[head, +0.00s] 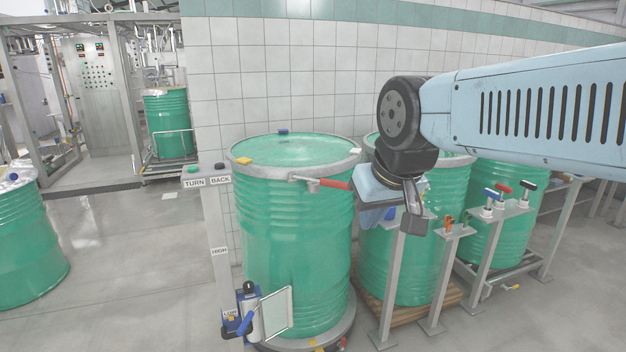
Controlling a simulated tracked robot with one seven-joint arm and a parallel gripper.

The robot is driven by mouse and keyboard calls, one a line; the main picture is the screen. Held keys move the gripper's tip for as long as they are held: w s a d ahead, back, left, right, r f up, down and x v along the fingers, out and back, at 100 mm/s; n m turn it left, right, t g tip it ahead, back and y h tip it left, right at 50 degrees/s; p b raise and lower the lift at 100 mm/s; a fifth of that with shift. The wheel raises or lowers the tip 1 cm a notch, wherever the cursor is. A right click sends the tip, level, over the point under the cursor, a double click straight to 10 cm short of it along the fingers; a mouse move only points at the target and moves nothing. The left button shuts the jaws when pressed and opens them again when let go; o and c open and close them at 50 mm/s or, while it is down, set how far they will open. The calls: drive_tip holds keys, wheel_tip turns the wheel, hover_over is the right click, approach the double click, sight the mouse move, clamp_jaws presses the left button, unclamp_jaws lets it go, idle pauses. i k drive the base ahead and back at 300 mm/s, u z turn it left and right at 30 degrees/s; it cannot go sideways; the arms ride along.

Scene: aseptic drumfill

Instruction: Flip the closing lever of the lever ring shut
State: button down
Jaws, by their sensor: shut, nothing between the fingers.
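The green drum (295,235) stands in the middle of the head view, with a grey lever ring (258,171) around its top rim. The closing lever (330,184) has a red handle and a grey hinge end at the front of the ring. The lever sticks out to the right, away from the drum wall. My gripper (376,203) hangs from the arm just right of the lever's red end. It looks shut and holds nothing. Its fingertips are hard to make out, and I cannot tell whether they touch the lever.
More green drums stand behind my arm, one on a wooden pallet (402,286). Posts with coloured handles (503,188) stand at the right. A post with TURN and BACK labels (208,181) is left of the drum. A blue bracket with a clear panel (276,310) stands in front. Open floor (120,270) lies left.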

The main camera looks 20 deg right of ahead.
sight(334, 184)
drive_tip(key=u, duration=0.1)
drive_tip(key=i, duration=1)
drive_tip(key=z, duration=0.05)
